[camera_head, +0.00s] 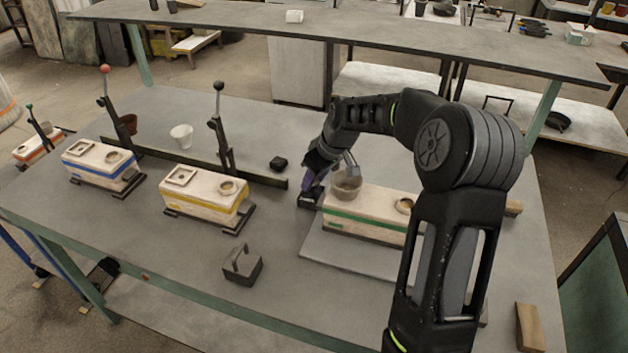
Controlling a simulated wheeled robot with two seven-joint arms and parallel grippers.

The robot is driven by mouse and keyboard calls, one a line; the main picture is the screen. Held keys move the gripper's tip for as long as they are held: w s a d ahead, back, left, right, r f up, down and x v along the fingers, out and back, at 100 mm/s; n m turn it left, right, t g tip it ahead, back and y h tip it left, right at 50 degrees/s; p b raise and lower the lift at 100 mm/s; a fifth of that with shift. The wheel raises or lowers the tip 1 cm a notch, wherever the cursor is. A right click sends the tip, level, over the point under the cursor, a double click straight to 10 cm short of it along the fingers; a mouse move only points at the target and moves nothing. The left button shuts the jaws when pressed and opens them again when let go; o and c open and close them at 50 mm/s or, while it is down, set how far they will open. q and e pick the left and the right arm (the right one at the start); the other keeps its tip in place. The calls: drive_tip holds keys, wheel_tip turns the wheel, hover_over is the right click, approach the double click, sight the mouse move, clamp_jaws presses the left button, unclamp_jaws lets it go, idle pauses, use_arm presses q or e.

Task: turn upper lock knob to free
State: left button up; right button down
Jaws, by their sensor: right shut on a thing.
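My right arm comes in from the right, and my right gripper (314,186) is low at the left end of a cream mould box (372,209) with a green stripe. The gripper is shut on a small dark part (310,198) there; I cannot tell whether it is the upper lock knob. A grey-brown cup (347,184) is at the box's left end, right beside the gripper. The wrist and forearm cover part of this area, and no lock knob can be made out clearly. My left gripper is not in view.
Yellow-striped (205,197) and blue-striped (101,166) mould boxes stand to the left. Upright levers with a black knob (218,86) and a red knob (105,69) rise behind them. A dark handled block (242,265) sits in front. A white cup (182,136) stands behind.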

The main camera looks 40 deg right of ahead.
drive_tip(key=n, duration=0.2)
drive_tip(key=n+y+b, duration=0.1)
drive_tip(key=shift+w+d+f+n+y, duration=0.1)
drive_tip(key=shift+d+n+y, duration=0.05)
drive_tip(key=shift+n+y, duration=0.2)
drive_tip(key=n+g, duration=0.1)
drive_tip(key=n, duration=0.1)
drive_tip(key=shift+d+n+y, duration=0.1)
drive_tip(key=shift+n+y, duration=0.25)
drive_tip(key=n, duration=0.2)
drive_tip(key=shift+w+n+g+y, duration=0.1)
drive_tip(key=shift+n+g+y, duration=0.3)
drive_tip(key=n+g+p, duration=0.1)
drive_tip(key=n, duration=0.2)
drive_tip(key=shift+w+d+y+p, duration=0.1)
drive_tip(key=shift+y+p, duration=0.2)
drive_tip(key=shift+n+g+p, duration=0.4)
drive_tip(key=shift+n, duration=0.6)
drive_tip(key=c, duration=1)
unclamp_jaws()
